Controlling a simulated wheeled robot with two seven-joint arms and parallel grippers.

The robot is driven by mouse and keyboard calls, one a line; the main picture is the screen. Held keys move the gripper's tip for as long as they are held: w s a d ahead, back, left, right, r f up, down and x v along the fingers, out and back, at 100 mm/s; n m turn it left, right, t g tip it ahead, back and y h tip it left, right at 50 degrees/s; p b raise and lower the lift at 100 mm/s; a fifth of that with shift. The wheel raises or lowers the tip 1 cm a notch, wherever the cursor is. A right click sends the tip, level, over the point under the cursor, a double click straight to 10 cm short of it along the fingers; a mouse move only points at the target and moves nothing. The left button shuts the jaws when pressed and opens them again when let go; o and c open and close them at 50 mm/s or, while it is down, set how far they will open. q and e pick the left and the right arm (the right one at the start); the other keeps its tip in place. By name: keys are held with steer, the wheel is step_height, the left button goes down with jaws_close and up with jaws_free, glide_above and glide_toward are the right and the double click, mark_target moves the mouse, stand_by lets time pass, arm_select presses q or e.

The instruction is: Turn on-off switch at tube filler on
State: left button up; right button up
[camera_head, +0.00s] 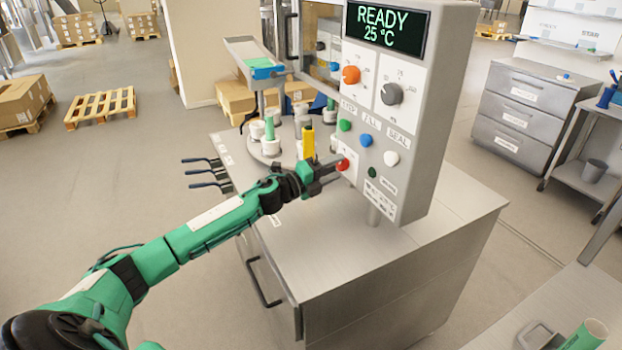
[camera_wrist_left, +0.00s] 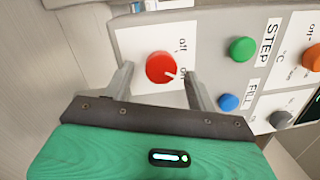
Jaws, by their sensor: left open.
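The tube filler's control panel (camera_head: 372,128) stands above a metal cabinet, and its display reads READY 25 °C. The red on-off switch (camera_head: 342,165) is a round knob at the panel's lower left. My right gripper is not in view.
Green (camera_head: 345,125), blue (camera_head: 366,140) and white (camera_head: 391,158) buttons sit close by on the panel. A yellow part (camera_head: 308,142) stands just behind my left wrist. The cabinet top (camera_head: 420,235) in front is clear.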

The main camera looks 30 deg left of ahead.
arm_select(q)
steer(key=b+v, duration=0.3)
steer(key=v, duration=1)
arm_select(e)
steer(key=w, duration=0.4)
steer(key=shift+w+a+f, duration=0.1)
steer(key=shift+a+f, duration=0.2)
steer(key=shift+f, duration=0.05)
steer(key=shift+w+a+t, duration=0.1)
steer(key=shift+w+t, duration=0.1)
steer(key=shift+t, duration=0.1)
